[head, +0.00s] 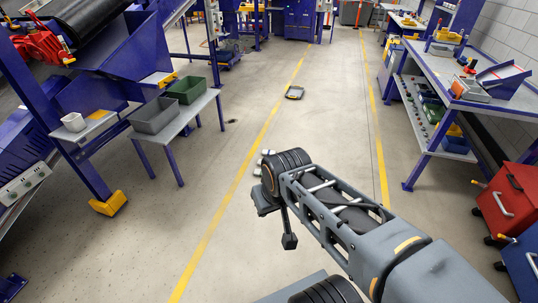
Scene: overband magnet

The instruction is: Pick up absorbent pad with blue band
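I cannot make out an absorbent pad with a blue band in the head view. My arm reaches in from the lower right. My gripper (289,241) seems to be the small dark end part that hangs below the wrist, over bare floor. Its fingers are too small and too much turned away to tell whether they are open or shut. I see nothing held in it.
A small flat object (295,92) lies on the floor ahead. A workbench (440,70) and a red cabinet (508,200) stand at right. The aisle is mostly clear.

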